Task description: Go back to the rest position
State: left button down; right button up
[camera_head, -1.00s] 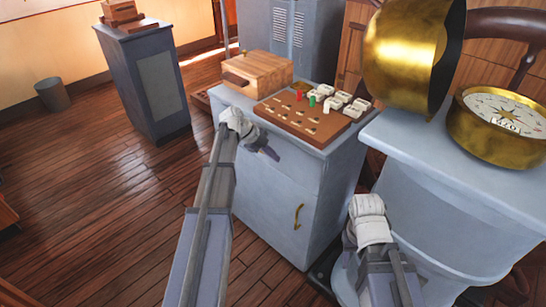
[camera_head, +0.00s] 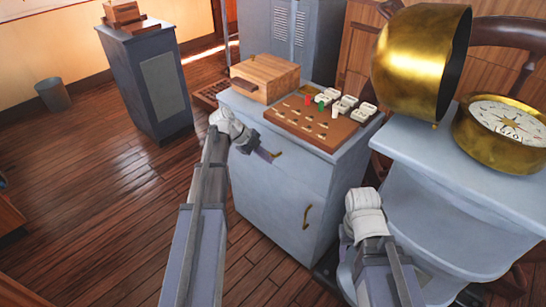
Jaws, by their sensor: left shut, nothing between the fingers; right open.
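My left gripper (camera_head: 264,153) is in front of the upper front of the grey-blue cabinet (camera_head: 285,190), with its narrow dark fingers shut and empty. My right gripper (camera_head: 346,239) is low, between the cabinet and the pale blue pedestal (camera_head: 450,215). It is open and seems to hold nothing, but it is largely hidden behind its own white wrist.
On the cabinet stand a wooden box (camera_head: 264,77) and a brown board (camera_head: 318,125) with several small pieces. The pedestal carries a large brass hood (camera_head: 415,65) and a brass compass (camera_head: 500,130). A grey stand (camera_head: 150,85) and a bin (camera_head: 53,94) are at left. Open floor lies left.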

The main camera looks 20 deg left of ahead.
pick_arm(q)
jog(key=p+v, duration=0.2)
jog(key=v, duration=0.2)
jog(key=shift+r, duration=0.2)
pick_arm(e)
notch_tip(320, 180, up, 4)
jog(key=shift+f, duration=0.25)
pick_arm(q)
jog(key=s+d+n+g+y+p, duration=0.3)
jog(key=s+d+n+y+p, duration=0.2)
jog(key=s+d+n, duration=1.2)
jog(key=s+d+r+y, duration=0.1)
jog(key=s+d+y, duration=0.1)
jog(key=s+d, duration=0.3)
jog(key=shift+s+d+g+y+p, duration=0.35)
jog(key=shift+s+d+g+y, duration=0.05)
jog(key=shift+d, duration=0.6)
pick_arm(e)
notch_tip(320, 180, up, 5)
jog(key=shift+r, duration=0.15)
jog(key=shift+d, duration=0.1)
